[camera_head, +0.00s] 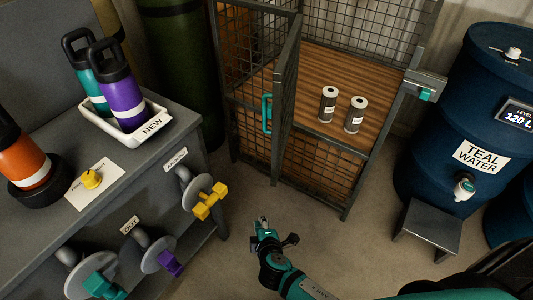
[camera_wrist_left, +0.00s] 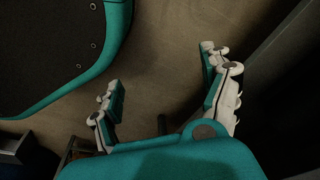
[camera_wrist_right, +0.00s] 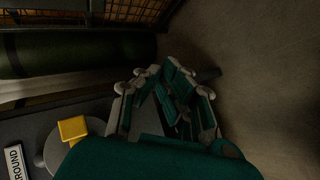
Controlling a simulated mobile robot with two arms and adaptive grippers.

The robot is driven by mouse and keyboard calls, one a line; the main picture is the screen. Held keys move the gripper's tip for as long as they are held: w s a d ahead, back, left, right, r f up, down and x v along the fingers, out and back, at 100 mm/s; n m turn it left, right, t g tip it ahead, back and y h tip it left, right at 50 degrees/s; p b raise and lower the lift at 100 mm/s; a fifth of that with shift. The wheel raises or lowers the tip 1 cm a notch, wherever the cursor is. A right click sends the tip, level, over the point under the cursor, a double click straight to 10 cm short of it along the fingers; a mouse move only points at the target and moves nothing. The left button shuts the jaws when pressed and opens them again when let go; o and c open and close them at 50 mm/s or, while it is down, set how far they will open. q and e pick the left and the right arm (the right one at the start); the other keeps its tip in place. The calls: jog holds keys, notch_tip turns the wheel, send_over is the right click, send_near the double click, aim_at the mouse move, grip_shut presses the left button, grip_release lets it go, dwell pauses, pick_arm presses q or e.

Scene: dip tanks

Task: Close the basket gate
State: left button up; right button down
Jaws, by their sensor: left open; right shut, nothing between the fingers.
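The wire-mesh basket (camera_head: 345,197) stands at the back centre of the head view, with a wood-slat floor. Its gate (camera_head: 285,105) stands open, swung outward and seen nearly edge-on, with a teal handle (camera_head: 267,113) on its left face. A latch bracket with a teal piece (camera_head: 425,94) is on the right post. My right gripper (camera_head: 264,222) is shut and empty, in front of and below the gate, apart from it. It also shows in the right wrist view (camera_wrist_right: 160,82). My left gripper (camera_wrist_left: 160,75) is open and empty in its wrist view, outside the head view.
Two labelled canisters (camera_head: 328,104) (camera_head: 355,114) stand inside the basket. A grey bench (camera_head: 150,200) with protruding coloured knobs is at left. A blue TEAL WATER drum (camera_head: 455,110) and small step (camera_head: 428,228) are at right. Floor before the basket is clear.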

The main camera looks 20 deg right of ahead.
jog(key=w+a+r+t+h+b, duration=0.1)
jog(key=w+r+t, duration=0.15)
jog(key=r, duration=0.85)
jog(key=w+a+r+t+h+b, duration=0.15)
jog(key=r+t, duration=0.25)
jog(key=r, duration=0.7)
pick_arm(q)
jog(key=w+r, duration=0.3)
jog(key=shift+w+d, duration=0.15)
jog(key=shift+d, duration=0.1)
pick_arm(e)
jog(key=w+d, duration=0.6)
jog(key=shift+w+d+n, duration=0.15)
jog(key=shift+w+n, duration=0.15)
jog(key=shift+n, duration=0.1)
jog(key=shift+s+d, duration=0.1)
